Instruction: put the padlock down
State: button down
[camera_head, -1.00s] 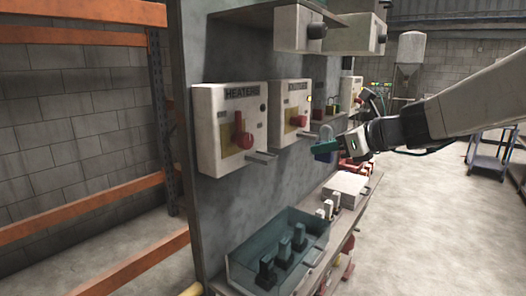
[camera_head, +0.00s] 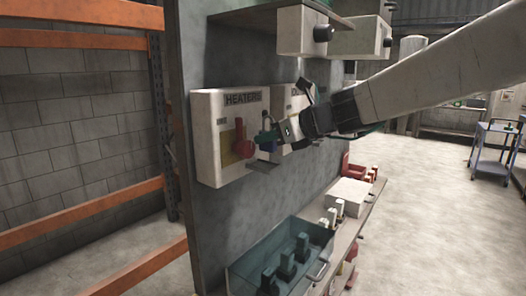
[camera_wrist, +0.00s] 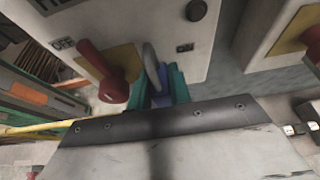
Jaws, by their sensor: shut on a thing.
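The padlock (camera_head: 268,144) has a blue body and a grey shackle, and my gripper (camera_head: 264,139) is shut on it. It is held up in front of the HEATERS box (camera_head: 215,108), just right of that box's red handle (camera_head: 241,139). In the wrist view the padlock's shackle (camera_wrist: 151,62) points up between the teal fingers (camera_wrist: 160,88), with the red handle (camera_wrist: 101,72) to its left. The lower part of the padlock is partly hidden by my gripper. I cannot tell whether the padlock touches the box.
A small grey ledge (camera_head: 263,166) juts out below the padlock. Lower down, a teal bin (camera_head: 243,281) with dark upright pieces and a white box (camera_head: 348,196) stand on a shelf. A second switch box (camera_head: 288,104) is partly behind my arm. Open floor lies to the right.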

aim_at(263, 150)
jog(key=shift+w+a, duration=0.15)
jog(key=shift+a, duration=0.25)
jog(key=shift+w+a+f, duration=0.1)
jog(key=shift+a+f, duration=0.05)
jog(key=shift+f, duration=0.75)
jog(key=shift+w+a+f, duration=0.1)
jog(key=shift+f, duration=0.8)
jog(key=shift+f, duration=0.15)
jog(key=c, duration=1.3)
grip_release()
jog(key=v, duration=1.2)
jog(key=shift+s, duration=0.1)
